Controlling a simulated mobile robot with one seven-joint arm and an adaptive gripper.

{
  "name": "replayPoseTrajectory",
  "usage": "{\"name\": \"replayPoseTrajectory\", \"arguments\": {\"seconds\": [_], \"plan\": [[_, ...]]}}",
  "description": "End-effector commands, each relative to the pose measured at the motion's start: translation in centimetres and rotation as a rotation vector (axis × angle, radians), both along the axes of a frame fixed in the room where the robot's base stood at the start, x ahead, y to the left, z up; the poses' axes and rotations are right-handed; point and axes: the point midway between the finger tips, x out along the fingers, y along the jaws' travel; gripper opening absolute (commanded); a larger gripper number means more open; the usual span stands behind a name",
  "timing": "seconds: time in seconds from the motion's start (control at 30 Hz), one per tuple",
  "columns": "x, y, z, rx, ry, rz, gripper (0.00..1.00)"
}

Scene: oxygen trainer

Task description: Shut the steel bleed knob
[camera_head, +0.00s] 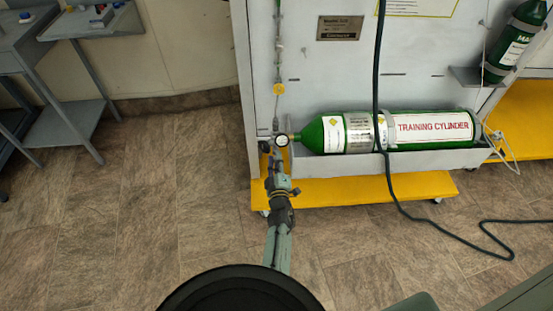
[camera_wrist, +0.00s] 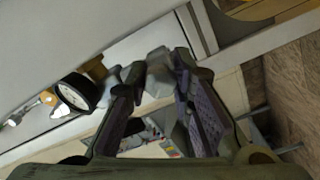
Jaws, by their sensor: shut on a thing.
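The green training cylinder (camera_head: 340,134) lies in a grey tray on the grey panel stand. A round pressure gauge (camera_head: 282,141) sits at its left, valve end; the gauge also shows at the left of the wrist view (camera_wrist: 76,93). My gripper (camera_head: 275,160) is at the fittings just below and left of the gauge. In the wrist view my gripper (camera_wrist: 155,78) has its fingers closed around a small grey metal piece, the steel bleed knob (camera_wrist: 157,58). The fingertips hide much of the knob, and its turn position cannot be told.
A dark hose (camera_head: 379,75) hangs in front of the cylinder and runs onto the floor at right. The yellow base (camera_head: 350,190) juts out below the tray. A grey side table (camera_head: 70,125) stands at left. Tiled floor (camera_head: 150,210) between is clear.

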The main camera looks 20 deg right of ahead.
Motion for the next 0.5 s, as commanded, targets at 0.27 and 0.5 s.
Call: {"name": "replayPoseTrajectory", "arguments": {"seconds": [0.27, 0.5], "plan": [[-0.06, 0.0, 0.05, 0.252, -0.07, -0.001, 0.0], [-0.04, 0.0, 0.06, 0.463, -0.132, 0.0, 0.0]]}}
